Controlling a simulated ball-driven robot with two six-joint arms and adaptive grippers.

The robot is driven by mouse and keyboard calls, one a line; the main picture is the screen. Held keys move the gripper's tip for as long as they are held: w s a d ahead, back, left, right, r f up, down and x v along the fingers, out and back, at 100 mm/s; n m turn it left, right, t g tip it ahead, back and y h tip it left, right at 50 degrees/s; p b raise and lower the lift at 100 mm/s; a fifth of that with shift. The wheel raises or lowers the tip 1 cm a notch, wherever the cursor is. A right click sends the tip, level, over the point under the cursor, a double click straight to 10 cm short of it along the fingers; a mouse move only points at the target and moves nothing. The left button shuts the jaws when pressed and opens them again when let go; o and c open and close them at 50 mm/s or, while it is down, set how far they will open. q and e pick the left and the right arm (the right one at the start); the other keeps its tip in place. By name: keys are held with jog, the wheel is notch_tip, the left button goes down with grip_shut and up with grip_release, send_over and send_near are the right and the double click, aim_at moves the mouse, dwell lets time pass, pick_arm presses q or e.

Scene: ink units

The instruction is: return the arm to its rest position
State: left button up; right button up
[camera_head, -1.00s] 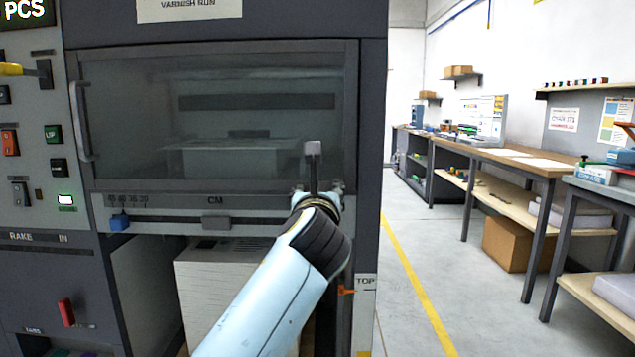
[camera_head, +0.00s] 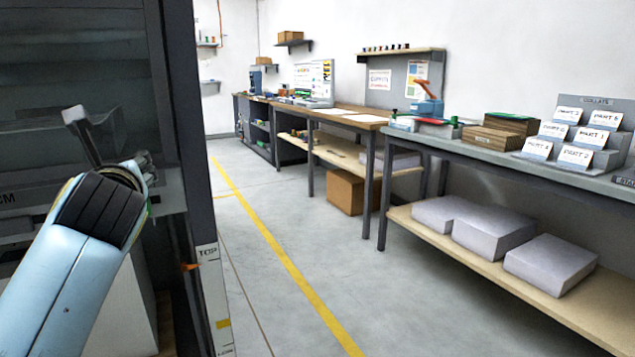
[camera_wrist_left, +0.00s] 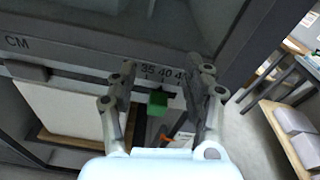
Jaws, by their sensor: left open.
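My left arm (camera_head: 70,265) comes in from the lower left in the head view, light blue with a dark wrist. Its gripper (camera_head: 88,135) is raised in front of the dark cabinet (camera_head: 175,90), seen nearly edge-on. In the left wrist view the gripper (camera_wrist_left: 164,85) is open, its two grey fingers spread apart with nothing held between them. Beyond the gap is a green slider tab (camera_wrist_left: 157,103) below a printed scale (camera_wrist_left: 163,72) on the cabinet front. I cannot tell the distance from fingers to cabinet. My right gripper is in no view.
Benches (camera_head: 480,158) stand along the right, with grey-white blocks (camera_head: 495,233) on a low shelf and a cardboard box (camera_head: 350,192) beneath.

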pick_arm(q)
jog(key=s+f+n+g+h, duration=0.4)
jog(key=s+f+n+g, duration=0.1)
jog(key=s+f+n, duration=0.9)
jog(key=s+d+f+n+g+h, duration=0.2)
jog(key=s+d+f+n+g, duration=0.15)
jog(key=s+n, duration=0.45)
jog(key=s+d+f+n+g+h, duration=0.2)
jog(key=s+d+f+n+g, duration=0.15)
jog(key=s, duration=0.85)
jog(key=s+a+f+n, duration=0.1)
jog(key=s+f, duration=0.1)
jog(key=f, duration=1.2)
jog(key=s+a+f, duration=0.2)
jog(key=f, duration=1.1)
jog(key=s+f+g, duration=0.1)
jog(key=s+f, duration=1.4)
jog(key=s, duration=0.3)
jog(key=shift+a+f+g, duration=0.15)
jog(key=shift+a+g, duration=0.25)
